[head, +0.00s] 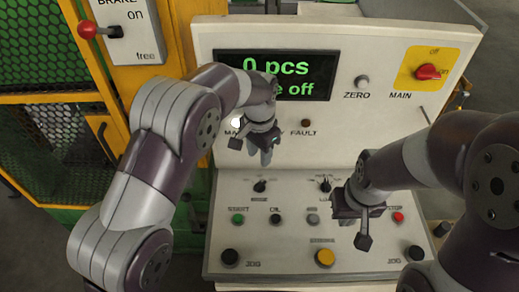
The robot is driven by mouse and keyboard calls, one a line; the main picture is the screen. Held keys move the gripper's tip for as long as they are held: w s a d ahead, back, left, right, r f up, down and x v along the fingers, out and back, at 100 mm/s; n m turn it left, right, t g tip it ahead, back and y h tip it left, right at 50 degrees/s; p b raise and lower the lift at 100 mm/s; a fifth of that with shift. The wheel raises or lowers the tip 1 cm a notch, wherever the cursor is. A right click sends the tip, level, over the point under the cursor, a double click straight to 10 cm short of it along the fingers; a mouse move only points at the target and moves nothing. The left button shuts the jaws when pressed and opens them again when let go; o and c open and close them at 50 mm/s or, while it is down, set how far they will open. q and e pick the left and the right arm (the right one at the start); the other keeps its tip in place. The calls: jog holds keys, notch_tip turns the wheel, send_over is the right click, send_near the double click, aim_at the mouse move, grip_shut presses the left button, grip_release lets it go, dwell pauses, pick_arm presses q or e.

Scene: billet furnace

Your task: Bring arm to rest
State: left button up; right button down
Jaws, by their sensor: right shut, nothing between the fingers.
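My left gripper (264,152) hangs in front of the control panel (350,110), below the display (315,85). Its fingers are small and dark, and I cannot tell whether they are open. My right gripper (364,236) is shut and empty, in front of the sloping button desk (290,205) on its right side. It hides part of the desk; I cannot tell whether it touches it. Both arms reach in from the sides and are bent.
The desk carries a green START button (238,218), a yellow button (324,257) and a red button (398,217). A red MAIN switch (428,72) sits upper right. A red-knobbed BRAKE lever (88,30) sticks out upper left, beside the yellow frame (165,80).

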pick_arm(q)
jog(key=s+a+n+t+b, duration=0.1)
jog(key=s+a+n, duration=0.8)
jog(key=s+a, duration=0.8)
jog(key=shift+s+a+b, duration=0.35)
jog(key=shift+s+a, duration=0.05)
jog(key=shift+s, duration=0.6)
jog(key=shift+w+f, duration=0.1)
dwell(0.4)
